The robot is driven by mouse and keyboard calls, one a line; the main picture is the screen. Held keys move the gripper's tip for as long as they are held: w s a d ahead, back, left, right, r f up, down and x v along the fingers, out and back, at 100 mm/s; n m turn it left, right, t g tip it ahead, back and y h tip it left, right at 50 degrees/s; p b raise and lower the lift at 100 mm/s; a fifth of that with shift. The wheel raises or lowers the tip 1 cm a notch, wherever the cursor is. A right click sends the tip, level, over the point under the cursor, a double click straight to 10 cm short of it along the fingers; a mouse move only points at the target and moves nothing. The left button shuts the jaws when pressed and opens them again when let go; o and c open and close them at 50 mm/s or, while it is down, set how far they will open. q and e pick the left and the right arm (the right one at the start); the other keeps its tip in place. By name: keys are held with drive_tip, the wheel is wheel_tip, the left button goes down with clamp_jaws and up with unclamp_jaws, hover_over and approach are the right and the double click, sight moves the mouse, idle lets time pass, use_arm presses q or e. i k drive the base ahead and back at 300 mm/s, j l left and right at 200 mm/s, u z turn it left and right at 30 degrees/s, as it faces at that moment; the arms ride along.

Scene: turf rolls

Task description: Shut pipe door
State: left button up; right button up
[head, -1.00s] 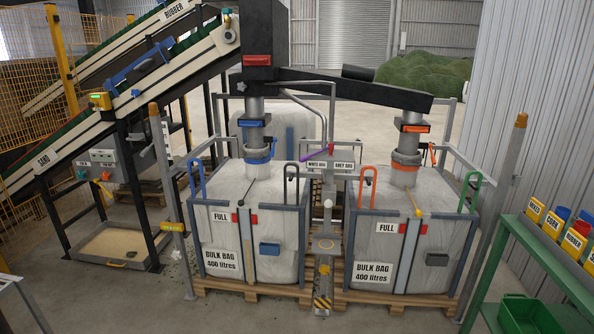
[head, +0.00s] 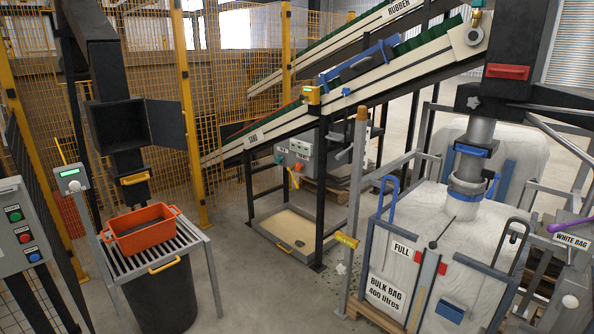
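A black square pipe (head: 105,75) comes down at the left of the head view. A dark rectangular opening (head: 115,127) shows in its front. A dark flat door (head: 166,129) stands open at the opening's right edge, swung out to the right. A yellow handle (head: 134,179) is on the pipe's lower end, just below the opening. Neither of my grippers is in view.
Below the pipe, an orange tub (head: 142,231) sits on a slatted grate (head: 185,234) over a black bin (head: 165,295). A button panel (head: 22,230) stands at the left edge. A full bulk bag (head: 420,225) stands right. Concrete floor (head: 240,285) is clear between.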

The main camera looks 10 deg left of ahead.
sight(165, 118)
drive_tip(key=i+u, duration=0.5)
drive_tip(key=i+l+u, duration=0.2)
drive_tip(key=i+u, duration=0.25)
drive_tip(key=i, duration=0.25)
drive_tip(key=i+l+u, duration=1.45)
drive_tip(key=l, duration=0.35)
drive_tip(key=i+l+u, duration=0.1)
drive_tip(key=l+u, duration=0.4)
drive_tip(key=l, duration=0.3)
